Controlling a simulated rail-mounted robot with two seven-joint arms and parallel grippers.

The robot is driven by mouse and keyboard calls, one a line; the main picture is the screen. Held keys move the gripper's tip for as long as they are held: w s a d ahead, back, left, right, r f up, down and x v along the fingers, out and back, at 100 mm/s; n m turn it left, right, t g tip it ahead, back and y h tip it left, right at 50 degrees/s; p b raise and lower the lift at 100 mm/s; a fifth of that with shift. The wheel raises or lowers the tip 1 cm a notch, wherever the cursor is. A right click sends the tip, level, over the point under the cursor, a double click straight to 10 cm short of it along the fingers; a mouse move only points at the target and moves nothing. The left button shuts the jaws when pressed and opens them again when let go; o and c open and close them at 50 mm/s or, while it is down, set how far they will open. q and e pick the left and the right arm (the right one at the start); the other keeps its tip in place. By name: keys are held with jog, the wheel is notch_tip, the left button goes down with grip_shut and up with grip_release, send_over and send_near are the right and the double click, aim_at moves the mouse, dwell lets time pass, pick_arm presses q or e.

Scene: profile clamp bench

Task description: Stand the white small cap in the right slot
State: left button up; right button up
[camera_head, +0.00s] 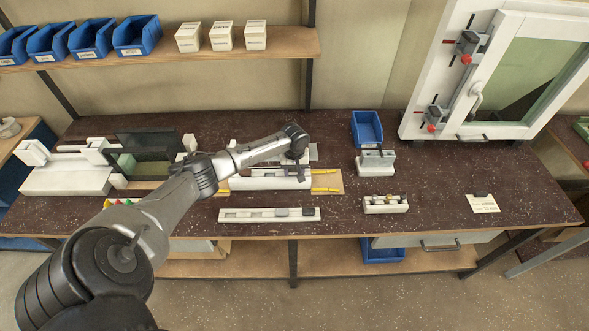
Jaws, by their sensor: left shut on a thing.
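My left arm reaches in from the lower left. Its gripper (295,156) points down over the back of a white clamp block (268,180) in the middle of the bench. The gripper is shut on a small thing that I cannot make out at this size. I cannot pick out the white small cap for certain. A long white strip with slots (248,214) lies in front of the block, with grey pieces at its right part. A small white rack (385,208) with several little pieces stands to the right. My right gripper is not in view.
A grey-and-white fixture (376,162) and a blue bin (366,128) stand behind the small rack. A card (482,203) lies at right. White machine parts (65,178) and a dark screen fill the left. The bench is clear around the card.

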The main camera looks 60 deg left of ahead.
pick_arm(q)
jog(key=o, duration=1)
jog(key=shift+c, duration=0.2)
jog(key=shift+r, duration=0.15)
notch_tip(320, 180, up, 2)
jog(key=p, duration=0.3)
jog(key=shift+r, duration=0.25)
notch_tip(320, 180, up, 5)
jog(key=p, duration=0.6)
jog(key=shift+r+p, duration=0.2)
jog(key=shift+p, duration=0.1)
